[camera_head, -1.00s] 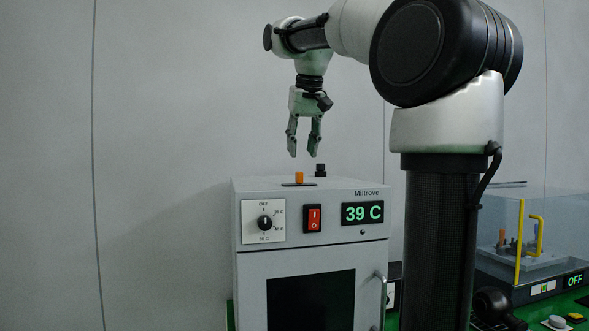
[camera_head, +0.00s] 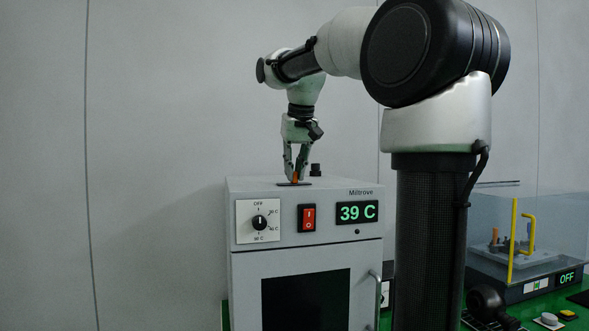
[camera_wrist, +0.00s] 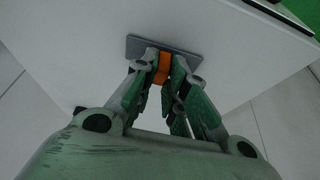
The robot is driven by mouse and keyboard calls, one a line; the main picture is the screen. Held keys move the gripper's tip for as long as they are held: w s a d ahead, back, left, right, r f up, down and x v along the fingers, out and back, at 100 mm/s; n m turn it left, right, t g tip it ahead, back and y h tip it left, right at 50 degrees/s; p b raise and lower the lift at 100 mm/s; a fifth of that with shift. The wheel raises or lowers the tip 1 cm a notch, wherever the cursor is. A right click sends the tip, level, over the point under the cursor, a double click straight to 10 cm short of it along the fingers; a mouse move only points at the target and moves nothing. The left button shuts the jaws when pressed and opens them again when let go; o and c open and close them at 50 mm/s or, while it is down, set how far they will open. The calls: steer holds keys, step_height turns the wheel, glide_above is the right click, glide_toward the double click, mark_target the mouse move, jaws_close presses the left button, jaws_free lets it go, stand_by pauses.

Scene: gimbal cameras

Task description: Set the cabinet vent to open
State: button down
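The grey cabinet (camera_head: 305,229) has an orange vent tab (camera_head: 295,178) standing on a dark plate (camera_head: 288,185) on its top. The tab (camera_wrist: 162,69) and the grey plate (camera_wrist: 134,48) also show in the wrist view. My gripper (camera_head: 295,177) points straight down at the cabinet top, with its fingers closed in on the tab. In the wrist view my gripper (camera_wrist: 162,72) has one finger on each side of the tab, and they appear to touch it. The fingers partly hide the tab and the plate.
A black knob (camera_head: 315,169) stands behind on the cabinet top. The front has a dial (camera_head: 259,222), a red switch (camera_head: 307,217), a display (camera_head: 356,212) reading 39 C and a door handle (camera_head: 375,302). A clear-covered device (camera_head: 520,245) reading OFF stands at right.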

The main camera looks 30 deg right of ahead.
mark_target(316, 184)
steer(key=d, duration=0.2)
steer(key=s+d, duration=0.1)
steer(key=d, duration=0.3)
steer(key=shift+s, duration=0.35)
steer(key=c, duration=1.4)
jaws_free()
steer(key=shift+d, duration=0.15)
steer(key=shift+c, duration=0.2)
steer(key=v, duration=1.2)
steer(key=shift+s, duration=0.1)
